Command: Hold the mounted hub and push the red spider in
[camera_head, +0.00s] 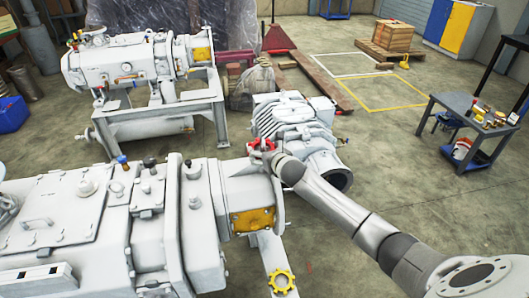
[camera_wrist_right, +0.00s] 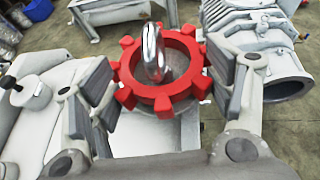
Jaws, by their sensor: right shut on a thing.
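The red spider (camera_wrist_right: 186,97), a toothed ring, fills the middle of the right wrist view. In the head view it is a small red patch (camera_head: 262,145) above the large grey machine's end. My right gripper (camera_wrist_right: 165,90) is shut on it, with one finger at each side. In the head view the gripper (camera_head: 272,158) is small and partly hides the spider. A shiny metal shaft end (camera_wrist_right: 153,55) shows in the ring's opening; I cannot tell whether the ring is around it or in front of it. I cannot make out the mounted hub. My left gripper is not in view.
The large grey machine (camera_head: 150,215) fills the lower left, with a yellow cover (camera_head: 252,219) and a yellow toothed ring (camera_head: 281,281) near it. A finned grey unit (camera_head: 292,122) stands just behind the gripper. A side table (camera_head: 465,108) is at right. Floor at right centre is clear.

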